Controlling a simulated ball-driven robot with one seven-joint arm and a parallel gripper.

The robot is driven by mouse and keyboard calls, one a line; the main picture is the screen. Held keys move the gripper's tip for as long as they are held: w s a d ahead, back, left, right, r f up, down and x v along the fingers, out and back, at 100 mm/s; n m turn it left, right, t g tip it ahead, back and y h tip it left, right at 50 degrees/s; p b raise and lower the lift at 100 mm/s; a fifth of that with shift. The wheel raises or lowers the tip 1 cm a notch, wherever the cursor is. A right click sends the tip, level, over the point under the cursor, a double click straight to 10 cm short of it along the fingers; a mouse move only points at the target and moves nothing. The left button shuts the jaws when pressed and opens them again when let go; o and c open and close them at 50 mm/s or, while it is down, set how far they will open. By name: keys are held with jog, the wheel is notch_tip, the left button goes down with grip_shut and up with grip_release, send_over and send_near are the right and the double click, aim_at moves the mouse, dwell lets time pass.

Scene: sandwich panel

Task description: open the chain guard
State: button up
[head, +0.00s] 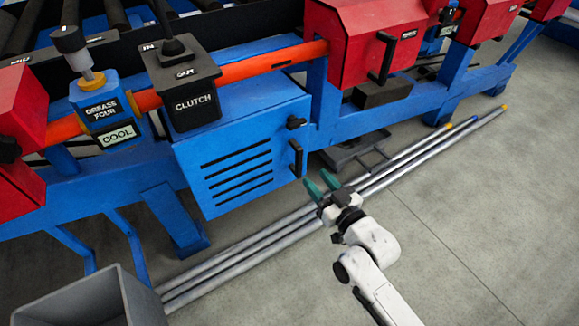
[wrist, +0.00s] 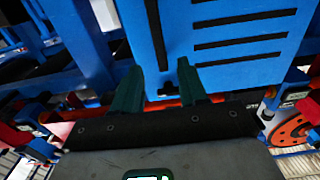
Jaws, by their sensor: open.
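A blue panel (head: 240,160) with black slots and a black upright handle (head: 296,158) at its right edge is on the machine's front in the head view. No label on it reads chain guard. My gripper (head: 318,180) is open and empty, its green fingers just below and right of that handle, apart from it as far as I can tell. In the wrist view the open fingers (wrist: 160,75) point at the slotted blue panel (wrist: 205,25), which appears upside down. A dark bar (wrist: 157,35), probably the handle, shows beyond and between the fingertips.
A black latch knob (head: 296,122) is above the handle. A red cover (head: 365,45) with its own handle is to the right. The CLUTCH box (head: 195,105) and an orange pipe (head: 275,63) are above. Metal pipes (head: 240,255) lie on the floor; a grey bin (head: 90,295) stands lower left.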

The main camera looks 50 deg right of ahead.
aim_at(301, 161)
jog(key=b+x, duration=0.2)
jog(key=x, duration=0.7)
jog(key=shift+w+d, duration=0.1)
jog(key=shift+w, duration=0.15)
jog(key=shift+c, duration=0.3)
grip_shut()
